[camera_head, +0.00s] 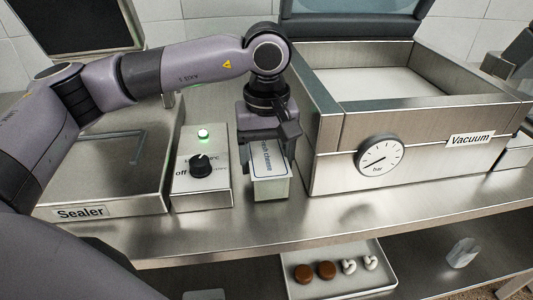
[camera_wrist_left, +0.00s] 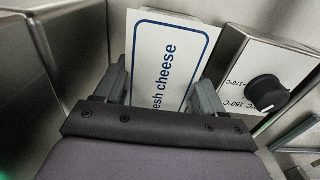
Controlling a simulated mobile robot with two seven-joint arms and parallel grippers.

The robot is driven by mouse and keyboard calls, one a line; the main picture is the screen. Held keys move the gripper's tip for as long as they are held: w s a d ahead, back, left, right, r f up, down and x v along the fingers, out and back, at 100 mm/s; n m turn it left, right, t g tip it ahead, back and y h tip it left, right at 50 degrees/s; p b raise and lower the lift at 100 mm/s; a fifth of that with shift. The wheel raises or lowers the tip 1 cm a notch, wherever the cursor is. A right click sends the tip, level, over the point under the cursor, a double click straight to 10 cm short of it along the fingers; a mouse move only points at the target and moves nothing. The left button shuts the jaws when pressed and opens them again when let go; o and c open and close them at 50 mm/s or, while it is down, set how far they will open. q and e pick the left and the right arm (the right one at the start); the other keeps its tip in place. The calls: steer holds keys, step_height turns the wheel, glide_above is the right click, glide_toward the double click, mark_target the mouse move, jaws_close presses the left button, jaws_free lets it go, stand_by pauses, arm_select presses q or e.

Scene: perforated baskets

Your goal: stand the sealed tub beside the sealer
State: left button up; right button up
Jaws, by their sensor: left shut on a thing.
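The sealed tub (camera_head: 271,188) is a pale box with a flat white lid labelled "fresh cheese" in blue. Its lid (camera_wrist_left: 172,50) fills the top middle of the left wrist view. My left gripper (camera_head: 268,150) is above the tub with its fingers on either side, shut on it. The tub is upright over the steel counter, and I cannot tell if its base touches. The sealer (camera_head: 105,180) is at the left, with its control box (camera_head: 202,185) just left of the tub. The box has a black knob and a lit green lamp. My right gripper is not in view.
The vacuum machine (camera_head: 420,128), with a round gauge (camera_head: 380,155), stands close on the tub's right. Bare counter (camera_head: 300,222) lies in front. A tray (camera_head: 345,285) on the lower shelf holds brown and white pieces. A clear object (camera_head: 462,252) lies to its right.

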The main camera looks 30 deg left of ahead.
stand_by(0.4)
arm_select(q)
steer(key=o, duration=1.4)
